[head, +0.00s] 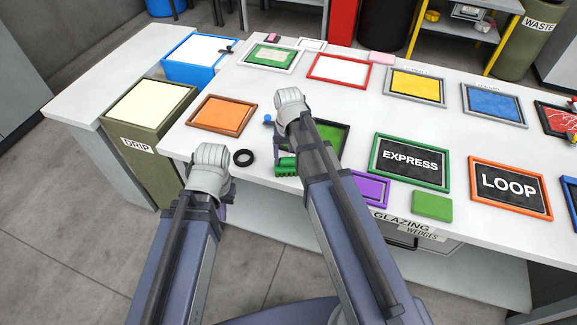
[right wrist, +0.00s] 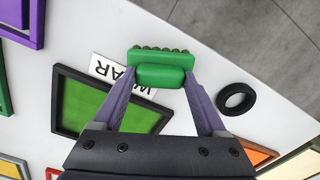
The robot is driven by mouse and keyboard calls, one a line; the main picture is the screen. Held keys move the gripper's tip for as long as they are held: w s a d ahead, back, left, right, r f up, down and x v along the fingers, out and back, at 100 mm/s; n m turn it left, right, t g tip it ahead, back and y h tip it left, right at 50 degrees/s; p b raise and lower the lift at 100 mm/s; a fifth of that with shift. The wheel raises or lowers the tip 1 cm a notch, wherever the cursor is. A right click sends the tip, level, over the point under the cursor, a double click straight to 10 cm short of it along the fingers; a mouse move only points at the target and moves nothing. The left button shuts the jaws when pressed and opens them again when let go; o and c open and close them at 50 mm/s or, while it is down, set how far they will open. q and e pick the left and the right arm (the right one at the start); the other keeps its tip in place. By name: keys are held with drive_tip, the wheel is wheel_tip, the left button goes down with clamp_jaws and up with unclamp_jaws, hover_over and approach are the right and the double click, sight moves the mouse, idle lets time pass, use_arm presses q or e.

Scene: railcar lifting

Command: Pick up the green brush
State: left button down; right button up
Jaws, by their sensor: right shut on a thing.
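The green brush (head: 286,165) shows in the head view near the counter's front edge, partly hidden by my right arm. In the right wrist view the brush (right wrist: 160,60) has a smooth green handle and a bristled far side. My right gripper (right wrist: 160,82) is shut on it, one purple finger at each end of the handle. I cannot tell whether the brush touches the counter. My left gripper (head: 223,211) is mostly hidden behind its own arm at the counter's front left, apart from the brush; its jaws cannot be read.
A black ring (head: 243,158) lies left of the brush. A green-centred dark tray (head: 333,139) sits beside it. Orange (head: 222,116), EXPRESS (head: 409,162) and LOOP (head: 510,187) framed panels lie around. A green block (head: 432,206) is at front right. An olive DRIP bin (head: 150,116) stands left.

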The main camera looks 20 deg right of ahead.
sight(289, 159)
drive_tip(key=c, duration=0.4)
wheel_tip(289, 159, up, 10)
drive_tip(key=p, duration=1)
drive_tip(key=o, duration=1.1)
drive_tip(key=c, duration=0.7)
